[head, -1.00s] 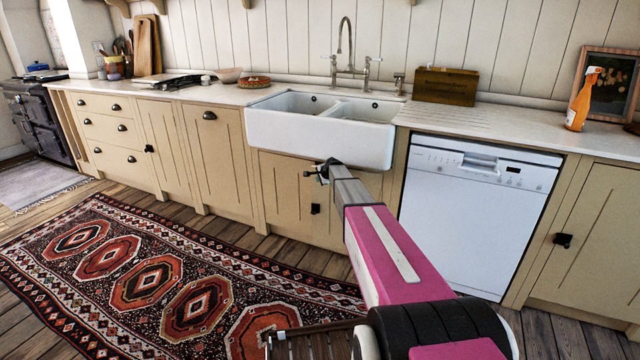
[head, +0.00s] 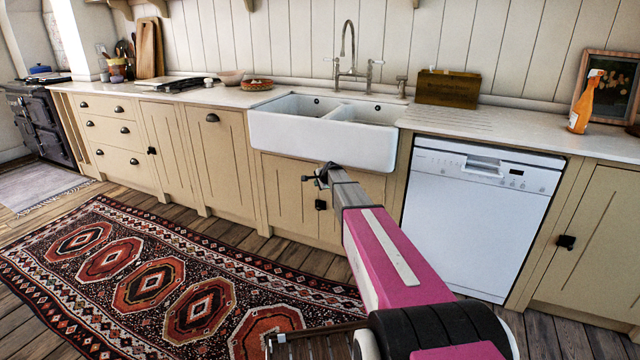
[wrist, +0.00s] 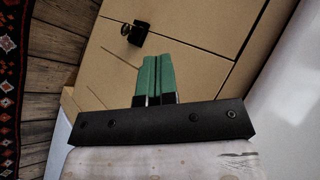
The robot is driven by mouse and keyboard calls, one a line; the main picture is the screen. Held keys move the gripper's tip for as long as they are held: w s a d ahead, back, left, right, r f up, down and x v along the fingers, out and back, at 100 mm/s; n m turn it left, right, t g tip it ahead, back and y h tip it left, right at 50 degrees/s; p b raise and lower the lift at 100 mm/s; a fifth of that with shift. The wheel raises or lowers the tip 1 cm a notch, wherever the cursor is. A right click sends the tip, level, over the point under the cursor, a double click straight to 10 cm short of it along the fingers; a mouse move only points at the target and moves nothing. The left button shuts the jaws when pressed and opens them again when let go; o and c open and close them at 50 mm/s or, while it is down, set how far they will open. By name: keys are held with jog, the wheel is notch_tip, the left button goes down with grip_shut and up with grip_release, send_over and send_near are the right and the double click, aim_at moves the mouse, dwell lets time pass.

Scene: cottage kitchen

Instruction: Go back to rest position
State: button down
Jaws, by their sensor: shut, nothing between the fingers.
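My gripper (wrist: 161,78) shows in the wrist view with its two green fingers side by side and touching, with nothing between them. Beyond the fingers is a tan cabinet front (wrist: 195,35) with a black knob (wrist: 134,33). In the head view my arm reaches forward from the lower right toward the cabinets below the sink. The gripper end (head: 318,175) appears small and dark there, in front of the cabinet doors (head: 285,195). Its fingers are hard to make out in that view.
A white sink (head: 322,132) is set in the counter, with a white dishwasher (head: 480,220) to its right. A patterned rug (head: 150,285) covers the wooden floor at left. An orange spray bottle (head: 582,106) and a wooden box (head: 447,88) stand on the counter.

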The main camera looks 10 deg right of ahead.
jog(key=s+a+r, duration=0.3)
jog(key=s+r, duration=0.2)
jog(key=r, duration=0.1)
jog(key=s+f+n+g+h, duration=0.1)
jog(key=s+f+n+g, duration=0.2)
jog(key=s, duration=1.2)
jog(key=s+f+n+g+h, duration=0.1)
jog(key=s+f+n+g, duration=0.2)
jog(key=s, duration=1.2)
jog(key=s+f+n+g+h, duration=0.1)
jog(key=s+n, duration=0.7)
jog(key=s, duration=0.8)
notch_tip(320, 180, down, 2)
jog(key=shift+d+f+g, duration=0.1)
jog(key=shift+d+g, duration=0.2)
jog(key=shift+g, duration=0.6)
